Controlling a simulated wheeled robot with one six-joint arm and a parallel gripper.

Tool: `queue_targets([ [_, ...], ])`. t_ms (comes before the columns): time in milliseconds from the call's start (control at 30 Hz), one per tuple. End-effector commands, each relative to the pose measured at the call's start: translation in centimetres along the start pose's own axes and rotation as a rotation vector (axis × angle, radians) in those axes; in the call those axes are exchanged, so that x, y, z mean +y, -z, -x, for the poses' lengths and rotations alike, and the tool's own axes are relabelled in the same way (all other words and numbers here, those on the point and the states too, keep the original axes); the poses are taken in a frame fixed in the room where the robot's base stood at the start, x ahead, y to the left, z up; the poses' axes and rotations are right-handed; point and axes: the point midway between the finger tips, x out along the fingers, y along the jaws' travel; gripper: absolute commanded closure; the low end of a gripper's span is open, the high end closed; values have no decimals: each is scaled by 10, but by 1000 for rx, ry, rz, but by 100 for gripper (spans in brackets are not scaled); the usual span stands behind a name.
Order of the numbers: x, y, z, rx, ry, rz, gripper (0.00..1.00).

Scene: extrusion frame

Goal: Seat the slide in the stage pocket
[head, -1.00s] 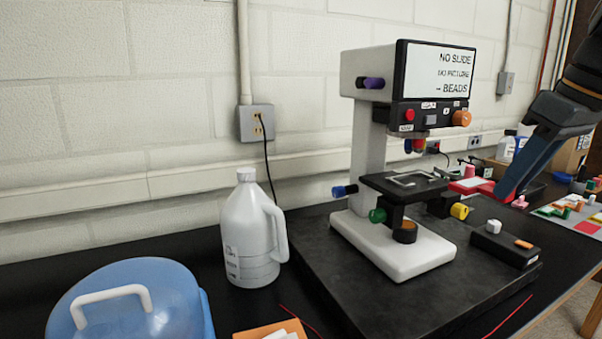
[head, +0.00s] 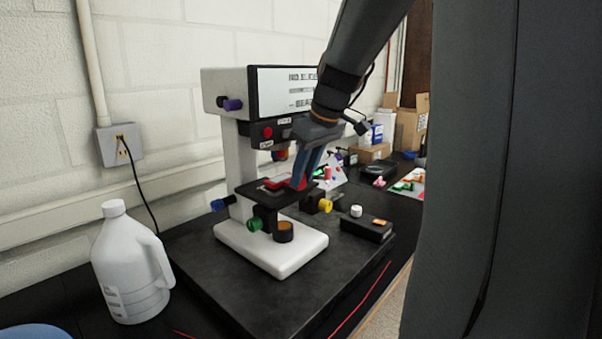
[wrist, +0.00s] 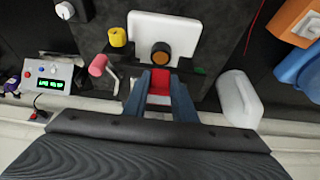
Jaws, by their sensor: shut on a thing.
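The slide (head: 283,183) shows as a red piece in the fingers of my gripper (head: 301,180). It is over the black stage (head: 254,194) of the white microscope (head: 238,155), toward the right side. In the wrist view the red slide (wrist: 159,86) sits between the two blue fingers (wrist: 159,78), with the stage mostly hidden under them. My gripper is shut on the slide. The pocket is largely covered by the slide and fingers. I cannot tell whether the slide touches the stage or lies inside the pocket.
A green knob (head: 254,225), a blue knob (head: 220,205) and a yellow knob (head: 325,206) stick out around the stage. A small black box (head: 366,225) stands to the right. A white jug (head: 130,265) stands at the left. The dark base plate (head: 240,290) is clear in front.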

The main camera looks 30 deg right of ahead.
Motion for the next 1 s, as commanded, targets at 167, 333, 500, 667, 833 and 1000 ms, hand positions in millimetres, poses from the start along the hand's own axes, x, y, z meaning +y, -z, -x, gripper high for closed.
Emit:
queue_targets([
  [167,0,-4,-9,1,-1,0,98],
  [333,0,-4,-10,1,-1,0,98],
  [500,0,-6,-14,1,0,0,98],
  [667,0,-6,-13,1,0,0,57],
  [833,0,-6,-12,1,0,0,57],
  [1000,0,-4,-8,1,-1,1,57],
])
